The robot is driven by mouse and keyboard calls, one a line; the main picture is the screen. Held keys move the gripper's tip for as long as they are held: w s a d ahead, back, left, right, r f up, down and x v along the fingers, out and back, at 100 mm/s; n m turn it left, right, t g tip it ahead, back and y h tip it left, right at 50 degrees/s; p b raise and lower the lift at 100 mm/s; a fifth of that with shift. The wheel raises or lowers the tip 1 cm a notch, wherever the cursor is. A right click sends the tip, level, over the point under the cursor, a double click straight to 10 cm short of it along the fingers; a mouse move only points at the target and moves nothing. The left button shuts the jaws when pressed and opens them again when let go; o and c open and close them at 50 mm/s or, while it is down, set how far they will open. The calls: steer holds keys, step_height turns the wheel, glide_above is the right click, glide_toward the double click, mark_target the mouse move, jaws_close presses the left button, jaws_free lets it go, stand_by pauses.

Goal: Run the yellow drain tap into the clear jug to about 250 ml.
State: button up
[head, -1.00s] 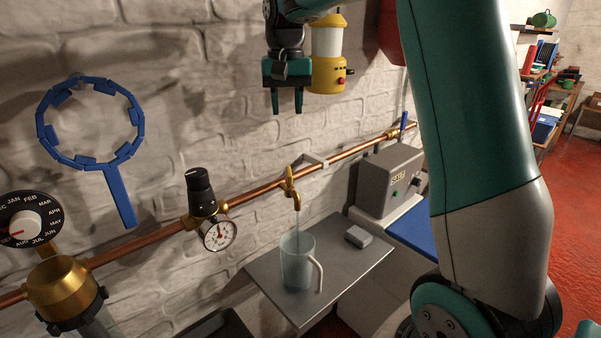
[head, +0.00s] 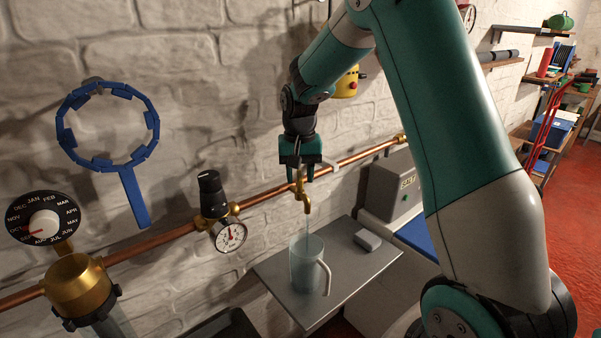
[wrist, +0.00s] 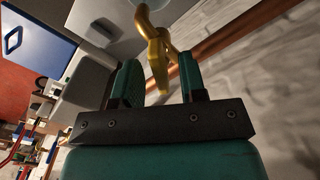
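The yellow drain tap (head: 301,196) sticks out from the copper pipe, and a thin pale stream falls from its spout. The clear jug (head: 307,272) stands upright under the spout on a grey shelf (head: 342,268), its handle to the right. The water level in it is too faint to read. My gripper (head: 299,178) is at the top of the tap. In the wrist view my gripper (wrist: 158,85) is open, its green fingers on either side of the tap's yellow lever (wrist: 157,66), with gaps beside it.
A small grey block (head: 367,240) lies on the shelf right of the jug. A pressure gauge (head: 230,236) with a black knob sits on the pipe to the left. A blue ring-shaped wrench (head: 134,195) hangs on the wall. A grey box (head: 393,184) stands at the right.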

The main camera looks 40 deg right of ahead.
jaws_close()
steer(key=shift+m, duration=0.3)
steer(key=m+p, duration=0.2)
steer(key=m, duration=0.3)
steer(key=shift+r, duration=0.1)
steer(key=m+p, duration=0.1)
steer(key=m, duration=0.4)
steer(key=shift+w+m, duration=0.1)
steer(key=shift+m, duration=0.2)
stand_by(0.3)
jaws_free()
